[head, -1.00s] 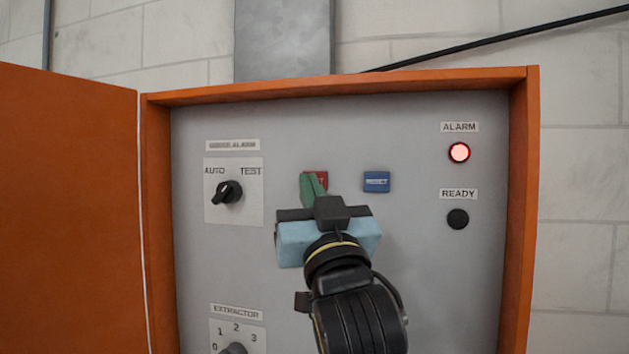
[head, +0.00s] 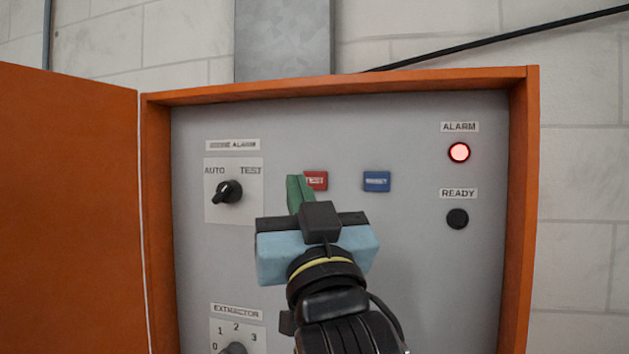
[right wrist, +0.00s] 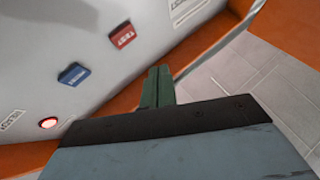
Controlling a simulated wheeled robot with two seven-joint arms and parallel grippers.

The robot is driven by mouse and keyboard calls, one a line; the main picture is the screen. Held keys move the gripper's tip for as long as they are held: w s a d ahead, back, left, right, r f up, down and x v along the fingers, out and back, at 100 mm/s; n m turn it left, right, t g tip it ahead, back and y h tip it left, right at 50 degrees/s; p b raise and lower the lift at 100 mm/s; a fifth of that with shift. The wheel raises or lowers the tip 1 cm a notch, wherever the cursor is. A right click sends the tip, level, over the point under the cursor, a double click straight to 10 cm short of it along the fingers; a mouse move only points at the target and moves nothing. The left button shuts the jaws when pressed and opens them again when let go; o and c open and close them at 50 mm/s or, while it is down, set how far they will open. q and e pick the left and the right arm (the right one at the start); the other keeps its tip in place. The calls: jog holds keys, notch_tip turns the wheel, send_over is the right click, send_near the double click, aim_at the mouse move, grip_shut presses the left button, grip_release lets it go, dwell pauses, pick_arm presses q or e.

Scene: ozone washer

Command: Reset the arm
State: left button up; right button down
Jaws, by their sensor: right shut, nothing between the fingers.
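My right gripper (head: 297,180) is in front of the grey panel (head: 410,270), its green fingers shut together with nothing between them. In the right wrist view the shut fingers (right wrist: 157,72) stand apart from the panel, and the red button (right wrist: 122,36) and the blue button (right wrist: 74,75) are uncovered. The blue button (head: 377,181) is right of the red one. The ALARM lamp (head: 459,153) glows red. The READY lamp (head: 457,219) is dark. My left gripper is not in view.
The panel sits in an orange cabinet frame (head: 525,200) with its door (head: 68,210) open at the left. An AUTO/TEST knob (head: 228,191) and an EXTRACTOR dial (head: 233,348) are on the panel's left. The right wrist view shows tiled floor (right wrist: 270,75).

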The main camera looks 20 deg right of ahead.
dwell(0.7)
jog(key=d+f+g, duration=0.2)
jog(key=f+g, duration=0.2)
jog(key=f, duration=0.7)
jog(key=d+f+n+g, duration=0.1)
jog(key=f+g, duration=0.2)
jog(key=f, duration=0.8)
jog(key=d+f+g, duration=0.2)
jog(key=f+g, duration=0.2)
jog(key=f, duration=0.7)
jog(key=s+d+f+n+g+y, duration=0.15)
jog(key=s+f+g, duration=0.45)
jog(key=s+f, duration=0.6)
jog(key=s+d+f+g, duration=0.3)
jog(key=s+f+g, duration=0.2)
jog(key=s+f, duration=0.7)
notch_tip(320, 180, down, 30)
jog(key=b, duration=0.7)
jog(key=s+d+f+g+b, duration=0.1)
jog(key=s+f+b, duration=0.2)
jog(key=s+f, duration=0.5)
jog(key=s+d+f+g+b, duration=0.1)
jog(key=s+f+b, duration=0.1)
jog(key=s+f, duration=0.7)
notch_tip(320, 180, down, 5)
jog(key=shift+d+f+b, duration=0.1)
jog(key=shift+d+b, duration=0.3)
